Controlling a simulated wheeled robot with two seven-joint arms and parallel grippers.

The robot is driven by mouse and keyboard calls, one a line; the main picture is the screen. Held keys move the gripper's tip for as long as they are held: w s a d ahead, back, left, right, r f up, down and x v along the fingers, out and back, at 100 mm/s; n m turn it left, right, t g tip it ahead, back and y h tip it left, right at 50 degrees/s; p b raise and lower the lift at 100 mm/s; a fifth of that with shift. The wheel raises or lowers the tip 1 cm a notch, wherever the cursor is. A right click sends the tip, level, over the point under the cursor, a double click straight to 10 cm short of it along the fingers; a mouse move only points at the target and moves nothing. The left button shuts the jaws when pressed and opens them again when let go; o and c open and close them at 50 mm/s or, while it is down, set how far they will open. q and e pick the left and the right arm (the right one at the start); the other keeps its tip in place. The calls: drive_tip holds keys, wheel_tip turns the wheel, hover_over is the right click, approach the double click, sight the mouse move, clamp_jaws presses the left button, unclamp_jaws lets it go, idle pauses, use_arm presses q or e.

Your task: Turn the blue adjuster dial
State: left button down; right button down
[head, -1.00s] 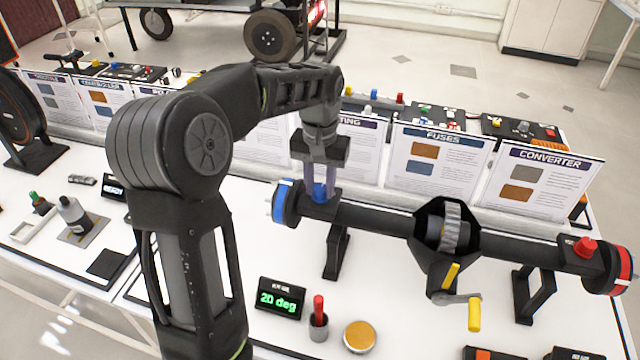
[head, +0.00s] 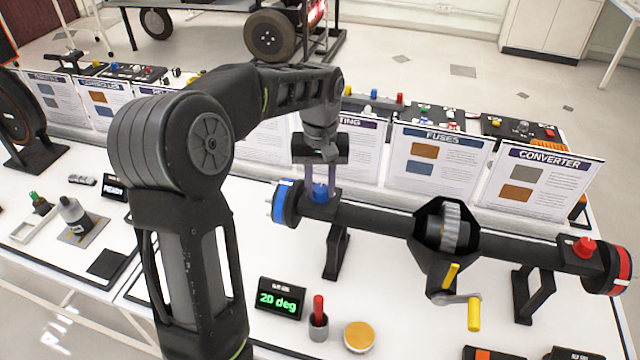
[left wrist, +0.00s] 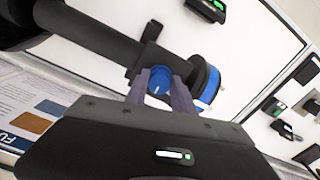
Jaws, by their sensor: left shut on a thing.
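The blue adjuster dial (head: 320,192) sits on a black block near the left end of the dark axle tube (head: 375,217). My left gripper (head: 321,188) comes down from above, with one finger on each side of the dial, and is shut on it. A black display (head: 281,299) in front of the tube reads "20 deg" in green. My right gripper is not in view.
A blue-banded hub (head: 284,203) is just left of the dial. A red dial (head: 584,247) and a red-banded hub (head: 620,270) are at the tube's right end. A yellow-handled crank (head: 473,312) hangs mid-tube. Sign boards (head: 436,165) stand close behind.

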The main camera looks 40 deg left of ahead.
sight(321, 188)
use_arm(q)
drive_tip(key=n, duration=0.5)
drive_tip(key=shift+r+n, duration=0.1)
drive_tip(key=shift+n, duration=0.2)
drive_tip(key=n+p, duration=0.1)
drive_tip(key=n, duration=0.4)
drive_tip(key=shift+w, duration=0.15)
drive_tip(key=c, duration=1.1)
unclamp_jaws()
drive_tip(key=shift+o, duration=0.2)
wheel_tip(321, 188, up, 8)
drive_tip(key=shift+f+b, duration=0.15)
drive_tip(key=shift+b, duration=0.2)
